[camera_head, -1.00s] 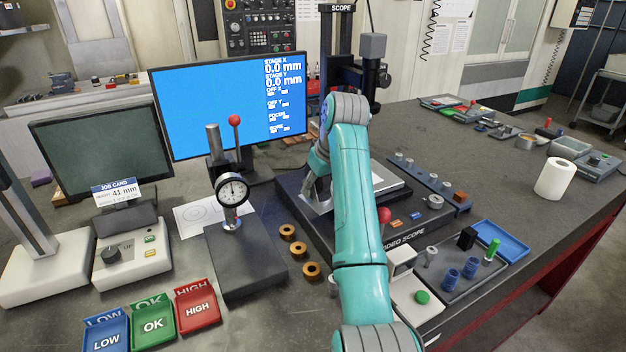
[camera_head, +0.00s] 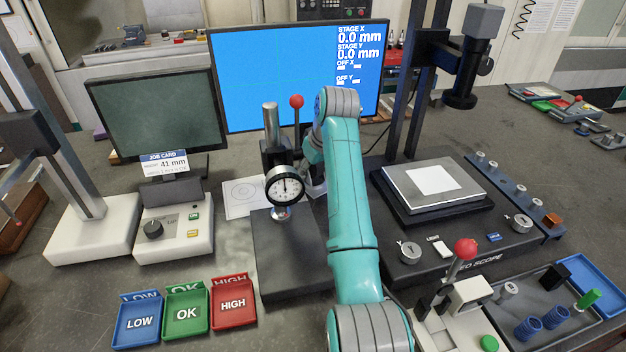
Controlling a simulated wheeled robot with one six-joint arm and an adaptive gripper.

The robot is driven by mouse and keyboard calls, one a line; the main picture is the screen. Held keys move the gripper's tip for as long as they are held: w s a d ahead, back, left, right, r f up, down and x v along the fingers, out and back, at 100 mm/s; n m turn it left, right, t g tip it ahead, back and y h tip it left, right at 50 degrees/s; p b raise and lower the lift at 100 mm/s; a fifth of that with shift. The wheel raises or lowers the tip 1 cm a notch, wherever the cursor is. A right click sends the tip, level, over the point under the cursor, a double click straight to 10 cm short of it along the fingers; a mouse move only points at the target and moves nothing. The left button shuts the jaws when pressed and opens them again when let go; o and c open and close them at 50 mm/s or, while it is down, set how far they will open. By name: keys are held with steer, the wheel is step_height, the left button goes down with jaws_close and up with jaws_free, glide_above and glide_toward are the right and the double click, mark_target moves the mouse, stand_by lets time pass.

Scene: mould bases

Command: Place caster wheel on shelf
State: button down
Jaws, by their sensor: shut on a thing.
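My gripper (camera_head: 313,182) is only partly in view, low behind my teal forearm, just right of the dial gauge stand (camera_head: 285,188). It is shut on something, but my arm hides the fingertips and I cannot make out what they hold. I cannot pick out a caster wheel. No shelf can be clearly identified either.
The bench holds a blue-screen monitor (camera_head: 270,75), a job-card unit (camera_head: 172,228) and LOW, OK and HIGH trays (camera_head: 187,313). The video scope (camera_head: 440,225) and its red-knobbed lever (camera_head: 465,249) stand right of my arm. Bare bench shows between trays and gauge base.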

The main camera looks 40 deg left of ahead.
mark_target(311, 181)
steer(key=shift+f, duration=1.7)
steer(key=shift+f, duration=0.1)
steer(key=c, duration=0.6)
jaws_free()
